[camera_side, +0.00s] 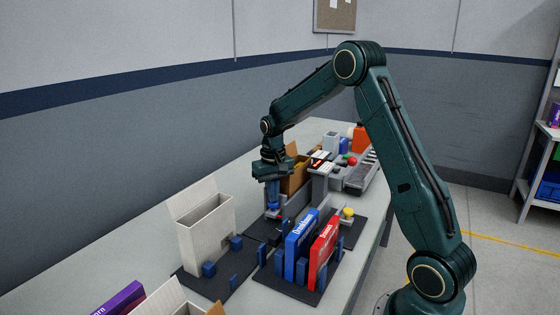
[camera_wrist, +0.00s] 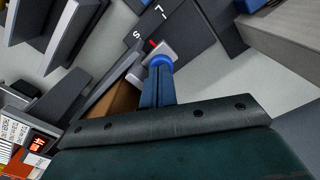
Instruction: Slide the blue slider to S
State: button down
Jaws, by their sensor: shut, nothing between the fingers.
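The blue slider knob (camera_wrist: 160,61) sits on a light grey carriage (camera_wrist: 160,49) with a red pointer mark (camera_wrist: 153,44). A dark plate (camera_wrist: 188,25) beside it carries white letters. The letter S (camera_wrist: 137,35) is nearest the red pointer, and an L-like letter lies farther up the plate. My gripper (camera_wrist: 160,83) is shut, with its blue fingers right at the knob. Whether they touch it I cannot tell. In the side view my gripper (camera_side: 272,190) points down, and the fingers partly hide the knob (camera_side: 273,206).
In the side view, a blue box (camera_side: 301,236) and a red box (camera_side: 324,245) stand in a dark rack in front. An open white carton (camera_side: 207,232) stands at left. A cardboard box (camera_side: 297,175) and grey fixtures are close behind my gripper.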

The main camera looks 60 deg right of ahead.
jog(key=shift+d, duration=0.5)
dwell(0.3)
dwell(0.4)
jog(key=shift+r, duration=3)
jog(key=shift+a+r, duration=0.1)
jog(key=shift+s+a+r, duration=0.1)
jog(key=shift+a+r, duration=0.05)
jog(key=shift+r, duration=0.05)
jog(key=s+a+r+n+t, duration=0.1)
jog(key=s+a+r+n, duration=0.1)
jog(key=s+a+r, duration=0.4)
jog(key=s+a+r+n+t, duration=0.2)
jog(key=s+a, duration=0.5)
jog(key=s, duration=0.2)
jog(key=s+a+r+n+t, duration=0.1)
jog(key=s+a+n+t, duration=0.1)
jog(key=s+a, duration=0.5)
jog(key=s, duration=0.3)
jog(key=shift+s+r+t, duration=0.2)
jog(key=shift+r+t, duration=0.1)
jog(key=shift+r, duration=0.1)
